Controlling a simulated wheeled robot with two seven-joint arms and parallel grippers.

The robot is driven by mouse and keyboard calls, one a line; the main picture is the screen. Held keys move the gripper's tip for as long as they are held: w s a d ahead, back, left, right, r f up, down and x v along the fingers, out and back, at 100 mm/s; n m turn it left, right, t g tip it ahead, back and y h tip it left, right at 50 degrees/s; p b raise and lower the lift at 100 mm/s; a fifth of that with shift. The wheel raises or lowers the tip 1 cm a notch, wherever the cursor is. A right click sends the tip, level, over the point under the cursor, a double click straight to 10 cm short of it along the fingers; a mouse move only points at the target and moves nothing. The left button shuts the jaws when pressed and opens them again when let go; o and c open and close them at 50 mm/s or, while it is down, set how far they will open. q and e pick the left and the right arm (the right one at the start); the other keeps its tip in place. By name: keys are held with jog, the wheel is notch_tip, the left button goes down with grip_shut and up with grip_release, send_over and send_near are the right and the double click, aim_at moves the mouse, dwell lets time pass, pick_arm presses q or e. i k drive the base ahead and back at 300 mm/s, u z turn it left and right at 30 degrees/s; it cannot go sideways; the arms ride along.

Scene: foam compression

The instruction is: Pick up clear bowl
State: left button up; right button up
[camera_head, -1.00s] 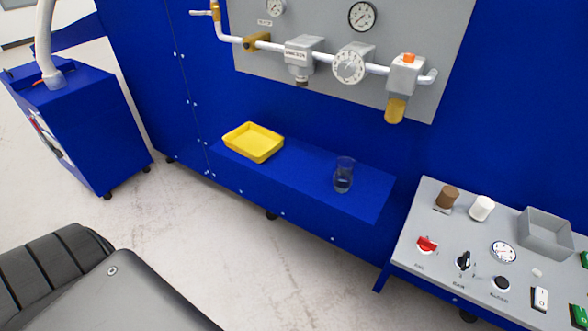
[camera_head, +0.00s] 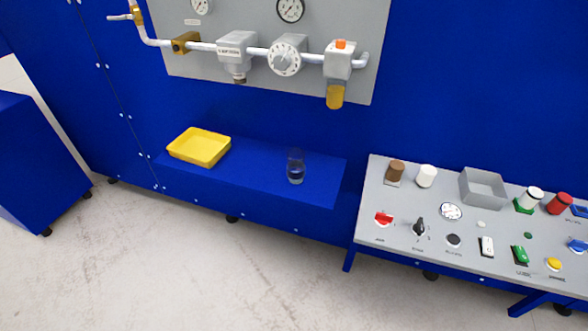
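A clear bowl-like vessel (camera_head: 296,167), tall as a glass and see-through, stands upright on the blue ledge (camera_head: 250,182) in the middle of the view. Neither of my grippers shows in the head view.
A grey control panel (camera_head: 400,229) with knobs, buttons and a grey open box (camera_head: 483,188) stands to the right of the ledge. Pipes, gauges and a yellow-bottomed filter (camera_head: 335,95) hang on the wall above. A blue cabinet (camera_head: 40,165) stands at the left. The floor in front is clear.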

aim_at(296, 157)
jog(key=u, duration=2.6)
jog(key=i, duration=1.5)
jog(key=z, duration=3.3)
